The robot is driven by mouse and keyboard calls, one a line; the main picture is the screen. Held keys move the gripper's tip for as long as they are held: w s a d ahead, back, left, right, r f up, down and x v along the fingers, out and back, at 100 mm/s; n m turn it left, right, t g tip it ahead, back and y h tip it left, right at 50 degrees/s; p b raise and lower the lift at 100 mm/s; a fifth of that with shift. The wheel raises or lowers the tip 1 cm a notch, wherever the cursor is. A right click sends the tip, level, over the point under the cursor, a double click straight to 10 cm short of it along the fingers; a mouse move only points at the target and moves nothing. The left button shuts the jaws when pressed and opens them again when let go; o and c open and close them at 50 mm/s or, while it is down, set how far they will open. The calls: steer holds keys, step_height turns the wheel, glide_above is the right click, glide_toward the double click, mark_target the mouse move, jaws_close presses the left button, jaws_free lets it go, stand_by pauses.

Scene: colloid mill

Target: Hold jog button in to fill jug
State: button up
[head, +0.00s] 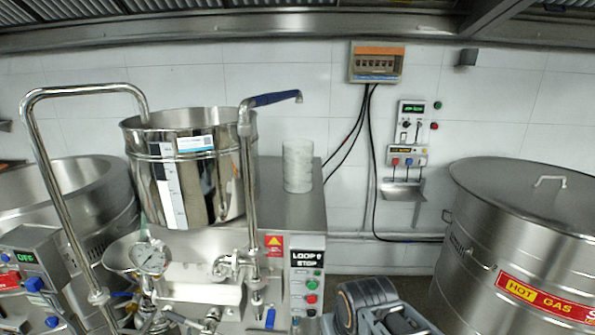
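A clear, whitish cylindrical vessel (298,165), perhaps the jug, stands upright on the steel top of the mill (285,215). The mill's control panel (305,283) faces me below it, with a "LOOP 0 STOP" display (308,257). Under the display are several small buttons, including a green one (311,285) and a red one (311,299). I cannot read which is the jog button. A dark grey part of my arm shows at the bottom, just right of the panel. My gripper's fingertips do not show.
A steel hopper (190,185) sits on the mill, beside an outlet pipe with a blue handle (275,98). A pressure gauge (150,257) and valves are below. A large "HOT GAS" vat (530,230) stands right; another vat (75,195) stands left. Cables hang on the back wall.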

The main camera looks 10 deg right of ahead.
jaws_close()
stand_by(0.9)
